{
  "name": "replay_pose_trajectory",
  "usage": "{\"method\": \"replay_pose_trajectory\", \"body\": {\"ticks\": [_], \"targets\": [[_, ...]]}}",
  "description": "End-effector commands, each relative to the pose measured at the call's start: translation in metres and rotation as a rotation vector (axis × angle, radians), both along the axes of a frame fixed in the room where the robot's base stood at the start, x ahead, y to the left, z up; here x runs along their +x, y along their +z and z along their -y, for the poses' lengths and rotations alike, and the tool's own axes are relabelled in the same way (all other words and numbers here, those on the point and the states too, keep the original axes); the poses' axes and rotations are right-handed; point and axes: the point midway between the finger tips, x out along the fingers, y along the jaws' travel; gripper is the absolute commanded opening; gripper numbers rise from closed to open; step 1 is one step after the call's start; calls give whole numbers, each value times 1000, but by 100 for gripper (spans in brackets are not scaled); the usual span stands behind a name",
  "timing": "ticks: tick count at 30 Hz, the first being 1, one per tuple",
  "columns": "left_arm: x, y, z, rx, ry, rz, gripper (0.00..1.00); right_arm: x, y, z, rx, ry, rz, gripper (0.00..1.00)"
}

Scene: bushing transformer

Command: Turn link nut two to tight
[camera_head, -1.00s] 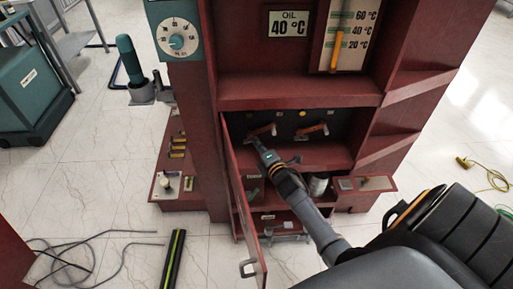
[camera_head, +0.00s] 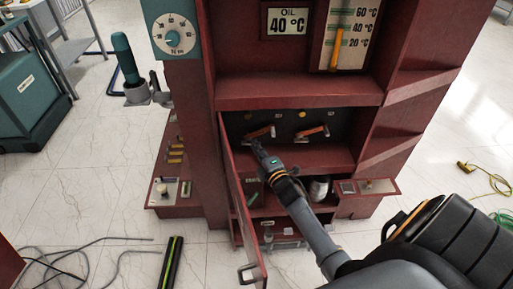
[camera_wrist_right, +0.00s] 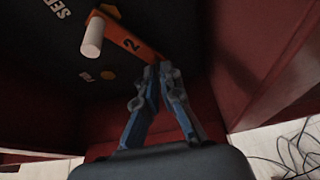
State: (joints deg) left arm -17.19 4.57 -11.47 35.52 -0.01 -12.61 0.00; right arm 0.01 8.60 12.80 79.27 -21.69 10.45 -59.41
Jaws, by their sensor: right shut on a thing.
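Two orange link bars are on the dark panel inside the red cabinet, a left one (camera_head: 262,132) and a right one (camera_head: 314,131). In the right wrist view an orange bar marked 2 (camera_wrist_right: 130,42) has a pale round peg at its upper end. My right gripper (camera_head: 256,146) reaches into the cabinet to the left link. In the right wrist view its fingertips (camera_wrist_right: 162,68) are closed together at the lower end of the bar marked 2. The link nut there is hidden by the fingers. My left gripper is not in view.
The open red cabinet door (camera_head: 243,205) stands left of my right arm. Below are a shelf with a metal canister (camera_head: 319,189) and side ledges. A round dial (camera_head: 174,34) marked Nm hangs upper left.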

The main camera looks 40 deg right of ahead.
Motion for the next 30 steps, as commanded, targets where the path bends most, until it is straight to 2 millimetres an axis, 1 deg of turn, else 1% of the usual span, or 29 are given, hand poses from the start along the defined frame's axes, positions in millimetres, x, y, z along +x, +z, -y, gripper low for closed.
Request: {"method": "replay_pose_trajectory", "body": {"ticks": [2, 3, 6, 13, 15, 19, 23, 30], "targets": [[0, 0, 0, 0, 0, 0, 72, 0, -1, 1, 3, -2, -2, 0], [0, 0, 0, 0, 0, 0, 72, 0, -1, 1, 3, -2, -2, 10], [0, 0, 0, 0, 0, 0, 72, 0, -1, 1, 2, -2, -2, 28], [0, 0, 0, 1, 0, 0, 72, 0, -1, 0, 1, -1, -1, 28], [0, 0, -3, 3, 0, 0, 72, -1, -1, 0, 0, -1, -1, 28], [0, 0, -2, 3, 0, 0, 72, -11, -1, -2, 1, 0, -2, 28], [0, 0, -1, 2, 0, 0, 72, -34, -2, -5, 2, -1, -4, 28], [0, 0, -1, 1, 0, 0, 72, -85, -2, -13, 2, -1, -4, 28]]}}
